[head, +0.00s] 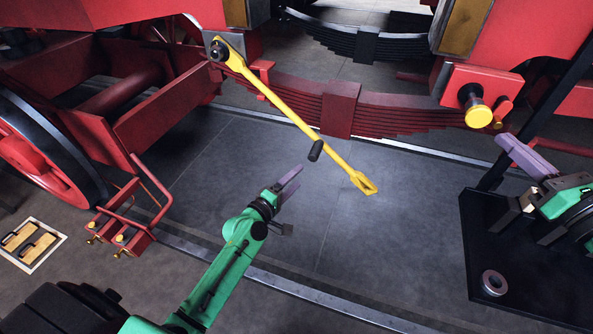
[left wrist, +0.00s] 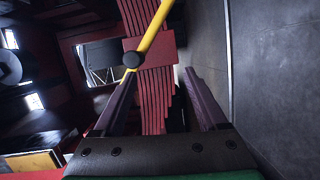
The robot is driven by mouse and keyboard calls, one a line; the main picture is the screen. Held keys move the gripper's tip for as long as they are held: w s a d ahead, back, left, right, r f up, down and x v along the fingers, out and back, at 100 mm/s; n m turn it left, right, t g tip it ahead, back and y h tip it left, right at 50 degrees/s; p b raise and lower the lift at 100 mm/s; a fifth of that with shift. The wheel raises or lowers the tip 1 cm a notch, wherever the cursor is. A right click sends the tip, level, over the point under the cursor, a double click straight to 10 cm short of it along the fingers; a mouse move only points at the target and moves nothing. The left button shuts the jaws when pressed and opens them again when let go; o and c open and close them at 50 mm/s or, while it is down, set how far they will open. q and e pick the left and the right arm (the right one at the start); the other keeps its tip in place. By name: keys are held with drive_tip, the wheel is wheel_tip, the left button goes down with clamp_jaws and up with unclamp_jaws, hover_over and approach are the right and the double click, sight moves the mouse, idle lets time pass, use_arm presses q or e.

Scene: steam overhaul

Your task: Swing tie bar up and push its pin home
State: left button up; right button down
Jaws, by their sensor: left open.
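The yellow tie bar (head: 275,97) hangs from a pivot at the upper left and slants down to the right, ending in a slotted tip (head: 366,184). A dark grip (head: 315,151) sticks out from its lower part. My left gripper (head: 299,174) is open and empty, below and left of the grip. In the left wrist view the grip (left wrist: 134,60) appears near the left fingertip, with the tie bar (left wrist: 156,25) beyond. A yellow-headed pin (head: 476,112) sits in a red bracket (head: 485,82) at the right. My right gripper (head: 498,137) is below this bracket; its finger gap is unclear.
A red leaf spring (head: 390,108) lies behind the tie bar. A black table (head: 520,285) with a metal ring (head: 494,283) stands at the lower right. Red step brackets (head: 120,232) and a wheel (head: 40,150) are at the left. The grey floor between is clear.

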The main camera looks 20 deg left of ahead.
sight(310, 158)
use_arm(q)
drive_tip(key=shift+n+t+h, duration=0.3)
drive_tip(key=shift+t, duration=0.1)
drive_tip(key=w+d+r, duration=0.1)
drive_tip(key=w, duration=0.2)
drive_tip(key=w+d+r, duration=0.1)
drive_tip(key=w, duration=0.2)
drive_tip(key=w+d+r, duration=0.1)
drive_tip(key=w, duration=0.2)
drive_tip(key=shift+d+r, duration=0.1)
drive_tip(key=shift+r, duration=0.2)
clamp_jaws()
idle(0.8)
drive_tip(key=d+r, duration=0.3)
drive_tip(key=r, duration=0.3)
drive_tip(key=shift+d, duration=0.4)
drive_tip(key=shift+w, duration=0.1)
